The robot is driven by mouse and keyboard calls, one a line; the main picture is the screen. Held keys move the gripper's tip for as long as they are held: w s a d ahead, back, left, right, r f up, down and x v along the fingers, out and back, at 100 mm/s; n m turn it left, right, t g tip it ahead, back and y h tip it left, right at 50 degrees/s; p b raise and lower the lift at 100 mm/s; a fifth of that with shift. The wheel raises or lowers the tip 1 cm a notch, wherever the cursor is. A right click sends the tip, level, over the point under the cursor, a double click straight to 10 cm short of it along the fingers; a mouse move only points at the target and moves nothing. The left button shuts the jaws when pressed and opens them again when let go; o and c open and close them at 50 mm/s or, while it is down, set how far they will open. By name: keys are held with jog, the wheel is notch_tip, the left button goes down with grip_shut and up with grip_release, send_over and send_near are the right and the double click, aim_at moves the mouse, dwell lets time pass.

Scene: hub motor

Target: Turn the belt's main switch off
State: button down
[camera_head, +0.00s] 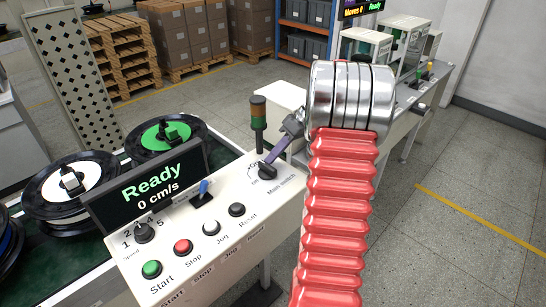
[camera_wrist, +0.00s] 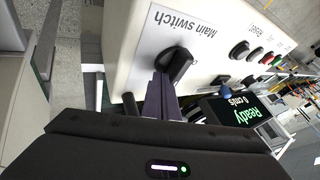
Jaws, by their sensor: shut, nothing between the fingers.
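The main switch (camera_head: 266,171) is a black rotary knob at the far right end of the white control panel, beside its printed label. In the wrist view the knob (camera_wrist: 178,66) stands right at the tips of my fingers. My gripper (camera_head: 269,164) is shut and empty, reaching down from the upper right to the knob. In the wrist view my gripper (camera_wrist: 164,80) has its fingers together against or just beside the knob; I cannot tell if they touch. The small position marks are partly hidden, so the knob's setting is unclear.
The panel display (camera_head: 150,183) reads "Ready" and "0 cm/s". Start (camera_head: 152,268), stop (camera_head: 183,247), jog (camera_head: 211,228) and reset (camera_head: 237,210) buttons line the panel. A blue-tipped lever (camera_head: 203,188) and a signal tower (camera_head: 258,125) stand near the switch. Reels (camera_head: 165,135) lie on the belt.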

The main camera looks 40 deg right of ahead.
jog(key=shift+w+n+g, duration=0.15)
jog(key=shift+n+g, duration=0.15)
jog(key=shift+n, duration=0.2)
jog(key=n+g, duration=0.1)
jog(key=n, duration=0.1)
jog(key=w+a+n+g+y, duration=0.1)
jog(key=n+g, duration=0.1)
jog(key=shift+w+n, duration=0.15)
jog(key=shift+n, duration=0.25)
jog(key=shift+w+a, duration=0.1)
jog(key=shift+a, duration=0.1)
jog(key=shift+w+a, duration=0.15)
jog(key=shift+a, duration=0.05)
jog(key=shift+d, duration=0.1)
dwell(0.5)
jog(key=shift+w+d, duration=0.6)
jog(key=shift+d, duration=0.05)
jog(key=shift+w+d+r, duration=0.1)
jog(key=shift+w+d, duration=0.25)
jog(key=shift+d, duration=0.2)
jog(key=shift+w+d, duration=0.35)
jog(key=shift+d, duration=0.2)
jog(key=v, duration=0.9)
jog(key=shift+r, duration=0.2)
